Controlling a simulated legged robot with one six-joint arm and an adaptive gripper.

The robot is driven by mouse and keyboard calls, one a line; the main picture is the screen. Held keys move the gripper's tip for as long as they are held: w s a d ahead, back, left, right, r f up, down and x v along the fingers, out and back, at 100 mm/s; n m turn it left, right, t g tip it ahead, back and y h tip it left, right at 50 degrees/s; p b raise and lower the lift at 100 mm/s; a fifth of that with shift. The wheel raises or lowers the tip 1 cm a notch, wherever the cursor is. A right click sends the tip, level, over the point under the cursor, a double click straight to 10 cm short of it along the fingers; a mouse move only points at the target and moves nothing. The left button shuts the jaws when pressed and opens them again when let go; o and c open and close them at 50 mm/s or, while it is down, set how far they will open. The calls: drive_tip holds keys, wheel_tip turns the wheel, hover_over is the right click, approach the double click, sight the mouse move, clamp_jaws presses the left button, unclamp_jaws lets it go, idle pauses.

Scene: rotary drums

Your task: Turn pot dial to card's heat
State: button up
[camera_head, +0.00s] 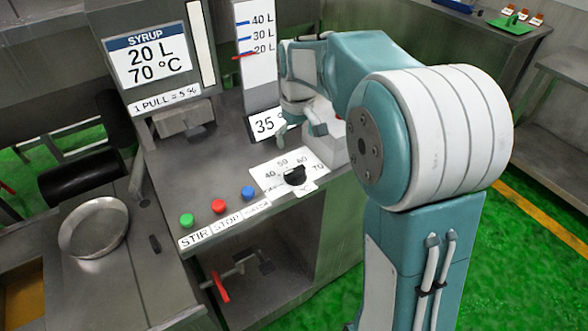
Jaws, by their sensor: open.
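The card (147,55) at the upper left reads SYRUP, 20 L, 70 °C. The pot dial (295,175) is a black knob on a white scale plate (266,171) on the counter's front part. The numbers 40, 50, 60 and 70 show around it; which one it points to is too small to tell. A display (264,124) behind it reads 35, its right end hidden by my gripper. My gripper (299,134) is open and empty, pointing down above and behind the dial, apart from it.
Green (186,220), red (218,206) and blue (248,193) buttons line the counter's front edge left of the dial. A red-handled valve (221,287) sits below. A level gauge (257,45) stands behind. A round metal pan (93,227) is at left.

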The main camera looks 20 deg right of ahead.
sight(294, 169)
drive_tip(key=shift+w+a+f, duration=0.15)
drive_tip(key=shift+w+f, duration=0.7)
drive_tip(key=shift+f, duration=0.2)
wheel_tip(294, 169, down, 10)
drive_tip(key=shift+f, duration=0.25)
drive_tip(key=c, duration=0.8)
